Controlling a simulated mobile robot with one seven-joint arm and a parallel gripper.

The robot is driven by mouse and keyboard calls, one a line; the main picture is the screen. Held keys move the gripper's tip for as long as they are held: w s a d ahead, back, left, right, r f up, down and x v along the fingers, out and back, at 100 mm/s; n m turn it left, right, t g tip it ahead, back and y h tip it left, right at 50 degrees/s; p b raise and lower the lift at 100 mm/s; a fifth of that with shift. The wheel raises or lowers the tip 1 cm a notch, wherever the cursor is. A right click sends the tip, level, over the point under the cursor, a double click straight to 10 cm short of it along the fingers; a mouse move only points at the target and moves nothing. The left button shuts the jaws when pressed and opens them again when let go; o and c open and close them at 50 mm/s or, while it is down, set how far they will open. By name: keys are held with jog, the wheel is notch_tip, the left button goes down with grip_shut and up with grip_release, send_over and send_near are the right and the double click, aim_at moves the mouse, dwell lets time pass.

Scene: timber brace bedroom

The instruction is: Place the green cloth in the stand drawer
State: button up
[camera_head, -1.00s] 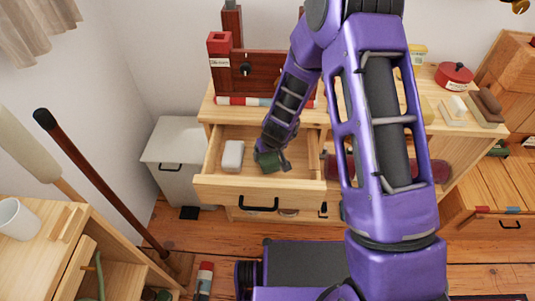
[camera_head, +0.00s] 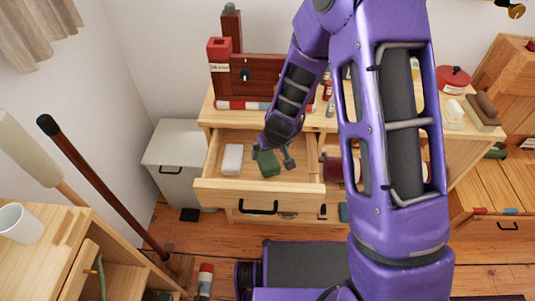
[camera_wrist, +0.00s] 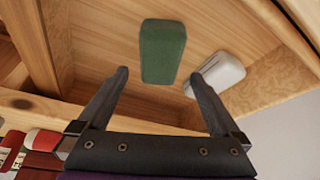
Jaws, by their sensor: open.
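The green cloth (camera_head: 268,164) lies as a folded block on the floor of the open stand drawer (camera_head: 259,189). In the wrist view the cloth (camera_wrist: 162,51) shows whole, just beyond the fingertips. My gripper (camera_head: 273,158) is open above the drawer, with its fingers spread and empty; it also shows in the wrist view (camera_wrist: 160,78). A white block-like object (camera_head: 232,158) lies in the drawer left of the cloth, and it also shows in the wrist view (camera_wrist: 215,73).
The wooden stand (camera_head: 207,113) carries a dark red vise-like tool (camera_head: 270,77) and a red pot (camera_head: 453,78). A grey cabinet (camera_head: 176,142) stands at left. A dark-handled pole (camera_head: 100,185) leans nearer. My arm blocks part of the stand.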

jog(key=p+v, duration=0.1)
jog(key=v, duration=0.5)
dwell(0.3)
